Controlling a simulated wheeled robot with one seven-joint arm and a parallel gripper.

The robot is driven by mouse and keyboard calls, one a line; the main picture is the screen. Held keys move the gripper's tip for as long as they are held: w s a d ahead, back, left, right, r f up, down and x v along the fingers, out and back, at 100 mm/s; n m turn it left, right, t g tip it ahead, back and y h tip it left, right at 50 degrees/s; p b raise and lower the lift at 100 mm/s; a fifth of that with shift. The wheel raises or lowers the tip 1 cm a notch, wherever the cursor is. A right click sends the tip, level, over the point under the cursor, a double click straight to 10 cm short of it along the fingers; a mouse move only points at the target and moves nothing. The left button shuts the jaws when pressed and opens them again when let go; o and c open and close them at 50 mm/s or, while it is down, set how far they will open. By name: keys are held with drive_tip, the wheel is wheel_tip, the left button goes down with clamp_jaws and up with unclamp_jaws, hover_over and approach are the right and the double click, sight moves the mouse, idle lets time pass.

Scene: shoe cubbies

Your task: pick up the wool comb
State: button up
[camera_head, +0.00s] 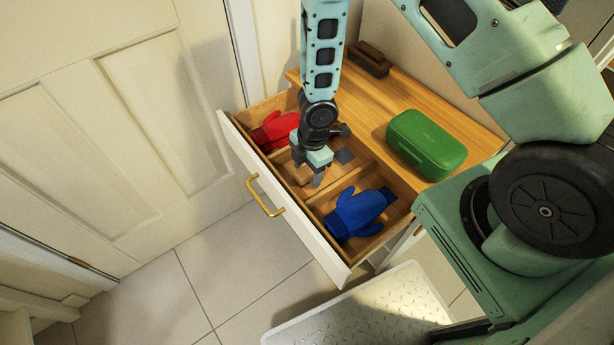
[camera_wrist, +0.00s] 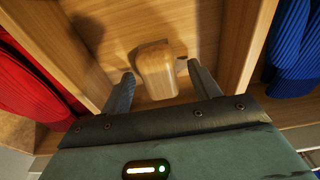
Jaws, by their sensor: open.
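A small light-wood piece (camera_wrist: 157,70), which appears to be the wool comb or its handle, lies in the middle compartment of the open drawer (camera_head: 290,205). It also shows in the head view (camera_head: 303,176), partly hidden by my gripper. My gripper (camera_head: 308,171) points down into that compartment. In the wrist view my gripper (camera_wrist: 161,74) is open, with one finger on each side of the wooden piece. Whether the fingers touch it, I cannot tell. No teeth are clearly visible.
A red mitten (camera_head: 275,130) lies in the left compartment and a blue mitten (camera_head: 355,214) in the right one. Wooden dividers (camera_wrist: 248,55) stand close on both sides. A green case (camera_head: 426,143) and a dark brown brush (camera_head: 369,60) sit on the cabinet top (camera_head: 375,108).

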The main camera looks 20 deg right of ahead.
sight(307, 170)
drive_tip(key=shift+f, duration=0.2)
drive_tip(key=c, duration=1.1)
drive_tip(key=shift+r, duration=0.1)
wheel_tip(307, 170, up, 10)
drive_tip(key=p, duration=0.4)
